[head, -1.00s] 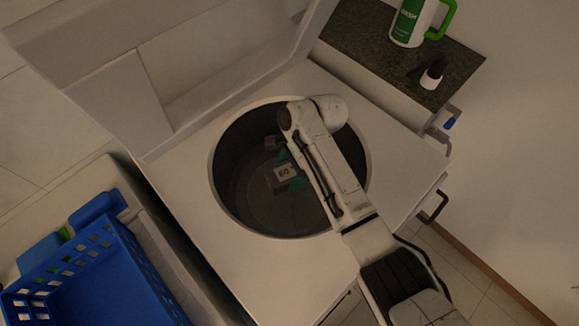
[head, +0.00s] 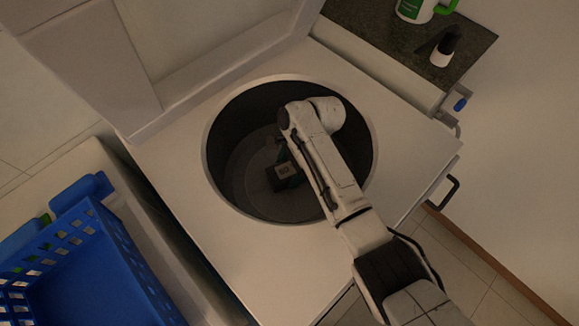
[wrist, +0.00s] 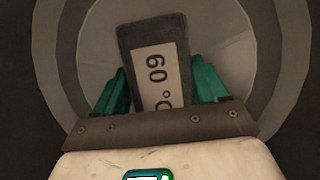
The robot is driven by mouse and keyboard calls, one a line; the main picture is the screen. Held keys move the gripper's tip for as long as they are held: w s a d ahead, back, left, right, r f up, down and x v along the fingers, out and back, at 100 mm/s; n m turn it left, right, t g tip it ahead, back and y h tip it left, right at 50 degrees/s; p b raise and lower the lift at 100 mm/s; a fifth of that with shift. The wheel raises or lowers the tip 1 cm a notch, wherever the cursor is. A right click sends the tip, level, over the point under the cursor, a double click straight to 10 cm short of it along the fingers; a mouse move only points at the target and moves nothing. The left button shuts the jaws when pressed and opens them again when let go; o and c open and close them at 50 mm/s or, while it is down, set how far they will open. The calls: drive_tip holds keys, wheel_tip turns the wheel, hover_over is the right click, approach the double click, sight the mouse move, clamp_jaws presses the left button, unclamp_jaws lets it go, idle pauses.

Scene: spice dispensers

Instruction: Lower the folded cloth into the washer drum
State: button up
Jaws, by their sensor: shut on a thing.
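The folded cloth (head: 286,173) is a dark grey rectangle with a pale label; in the wrist view the cloth (wrist: 151,36) shows the label reading "60" with a degree mark. My gripper (wrist: 160,78) has teal fingers on both sides of the cloth and is shut on it. In the head view my gripper (head: 281,160) is inside the washer drum (head: 245,180), partly hidden by my arm. The round grey drum floor (wrist: 220,42) lies beyond the cloth in the wrist view. I cannot tell whether the cloth touches it.
The washer's white top (head: 265,257) surrounds the opening, and its raised lid (head: 215,85) stands at the back. A blue basket (head: 85,270) is at left. A dark counter (head: 385,38) at upper right holds a green-and-white jug (head: 415,10) and a small black-and-white bottle (head: 444,48).

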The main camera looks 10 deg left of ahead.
drive_tip(key=o, duration=1.1)
drive_tip(key=shift+o, duration=0.2)
drive_tip(key=shift+r, duration=0.1)
drive_tip(key=p+v, duration=0.1)
drive_tip(key=v, duration=0.9)
drive_tip(key=shift+w+d+r, duration=0.1)
drive_tip(key=shift+r, duration=0.2)
